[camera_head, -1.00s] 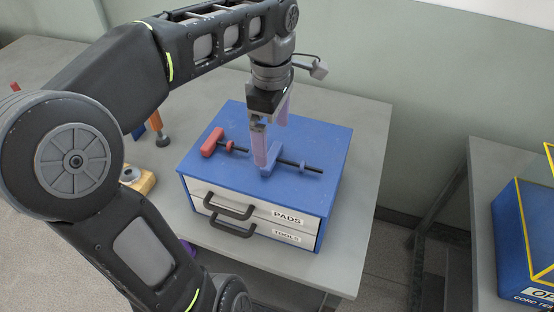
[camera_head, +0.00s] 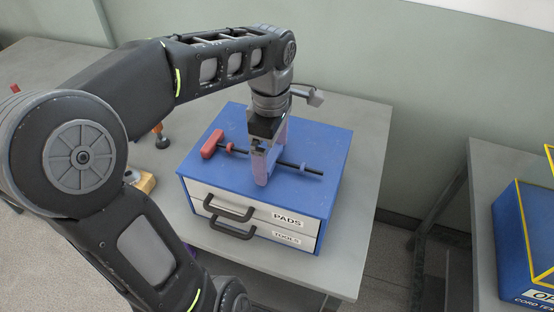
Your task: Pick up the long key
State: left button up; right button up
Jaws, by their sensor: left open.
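On top of the blue drawer box lies a red handle (camera_head: 212,144) with a red collar and a short stretch of dark rod running right. The blue block seen there earlier is mostly hidden behind the fingers. My right gripper is not in view.
The blue box (camera_head: 320,150) has two white drawers with black handles, marked PADS (camera_head: 287,218) and TOOLS. It stands on a grey table (camera_head: 365,140). An orange-handled tool (camera_head: 158,135) is left of it. A second table at right bears a blue, yellow-edged box (camera_head: 525,235).

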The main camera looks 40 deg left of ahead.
pick_arm(q)
jog(key=shift+c, duration=0.4)
jog(key=c, duration=1.3)
jog(key=shift+o, duration=0.2)
jog(key=shift+r, duration=0.5)
notch_tip(320, 180, up, 5)
jog(key=shift+f, duration=0.1)
notch_tip(320, 180, up, 4)
jog(key=p, duration=0.5)
